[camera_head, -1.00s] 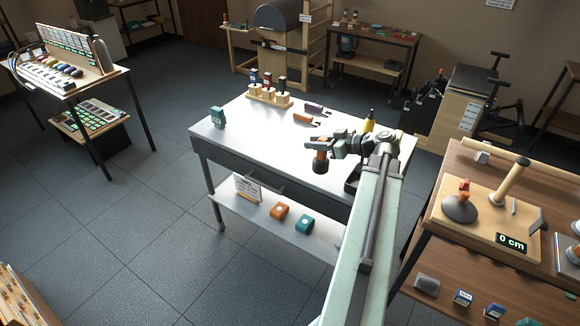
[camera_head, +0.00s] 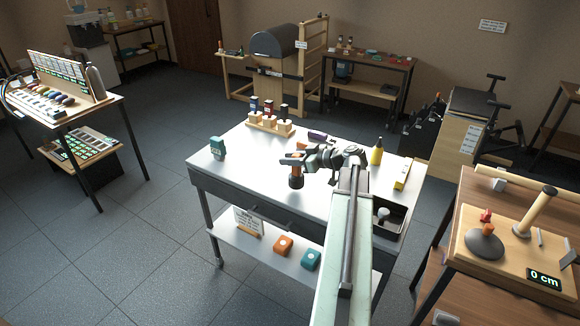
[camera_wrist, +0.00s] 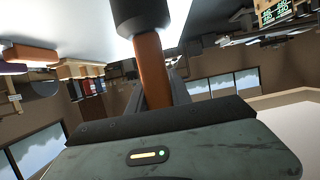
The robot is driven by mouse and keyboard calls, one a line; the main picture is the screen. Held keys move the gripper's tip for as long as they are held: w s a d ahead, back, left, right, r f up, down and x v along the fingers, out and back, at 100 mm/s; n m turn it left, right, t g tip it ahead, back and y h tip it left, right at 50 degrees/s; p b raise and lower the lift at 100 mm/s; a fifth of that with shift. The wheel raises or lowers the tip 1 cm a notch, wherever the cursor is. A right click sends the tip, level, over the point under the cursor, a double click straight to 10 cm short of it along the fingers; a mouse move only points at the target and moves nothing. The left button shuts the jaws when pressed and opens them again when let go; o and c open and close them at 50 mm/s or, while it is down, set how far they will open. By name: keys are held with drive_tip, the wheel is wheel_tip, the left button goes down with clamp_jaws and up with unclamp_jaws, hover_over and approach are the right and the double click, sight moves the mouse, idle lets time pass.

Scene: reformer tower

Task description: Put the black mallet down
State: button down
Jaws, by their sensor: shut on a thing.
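The black mallet (camera_head: 296,182) hangs from my gripper (camera_head: 303,162) over the white table (camera_head: 255,185). In the head view its dark head is low and its orange-brown handle runs up into the jaws. In the wrist view the mallet's black head (camera_wrist: 142,14) is at the top and the brown handle (camera_wrist: 150,62) runs down between the jaws. My gripper is shut on the handle. The exact gap between the mallet head and the tabletop cannot be told.
A teal item (camera_head: 217,148) stands at the table's left. A wooden rack of stamp-like pieces (camera_head: 270,122) stands behind, with a purple item (camera_head: 317,135) near it. A yellow bottle (camera_head: 377,152) and a dark tray (camera_head: 388,214) are on the right. The front-left tabletop is clear.

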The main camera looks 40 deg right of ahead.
drive_tip(key=shift+s+d+f+b, duration=0.15)
drive_tip(key=shift+f+b, duration=0.1)
drive_tip(key=shift+f, duration=0.35)
drive_tip(key=shift+w+d+f+b, duration=0.1)
drive_tip(key=shift+f+b, duration=0.15)
drive_tip(key=shift+f, duration=0.3)
drive_tip(key=shift+r, duration=0.2)
drive_tip(key=shift+f, duration=0.15)
drive_tip(key=c, duration=1.2)
unclamp_jaws()
drive_tip(key=shift+s, duration=0.1)
drive_tip(key=shift+o, duration=0.2)
drive_tip(key=shift+r+p, duration=0.3)
drive_tip(key=shift+p, duration=0.05)
drive_tip(key=p+v, duration=0.3)
drive_tip(key=v, duration=0.9)
drive_tip(key=shift+p, duration=0.4)
